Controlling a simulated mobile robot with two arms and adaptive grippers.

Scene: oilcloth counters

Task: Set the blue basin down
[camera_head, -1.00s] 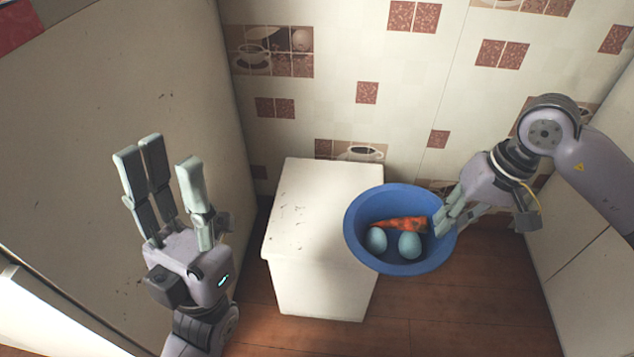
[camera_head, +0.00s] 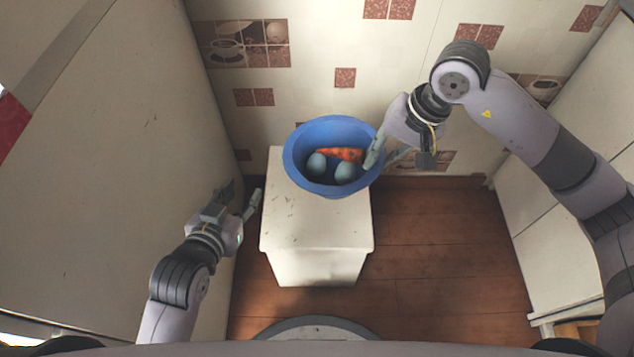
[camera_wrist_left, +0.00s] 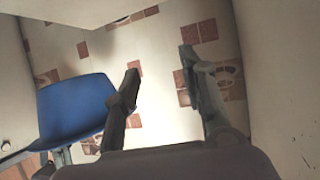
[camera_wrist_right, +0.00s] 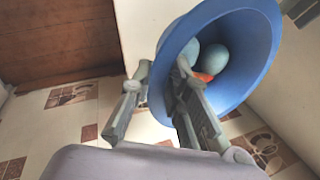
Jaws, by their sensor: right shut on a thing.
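The blue basin (camera_head: 333,190) is over the back part of the white box-like stand's top (camera_head: 310,225). I cannot tell whether it touches the top. It holds two pale blue eggs (camera_head: 317,164) and an orange carrot-like piece (camera_head: 345,154). My right gripper (camera_head: 377,158) is shut on the basin's right rim; the right wrist view shows the basin wall (camera_wrist_right: 262,50) at its fingers (camera_wrist_right: 160,85). My left gripper (camera_head: 240,195) is open and empty, left of the stand and apart from the basin. The left wrist view also shows the basin (camera_wrist_left: 75,108).
A tiled wall (camera_head: 330,50) stands close behind the stand. Pale cabinet sides (camera_head: 110,150) and (camera_head: 570,130) bound the space left and right. The wooden floor (camera_head: 440,240) right of the stand is clear.

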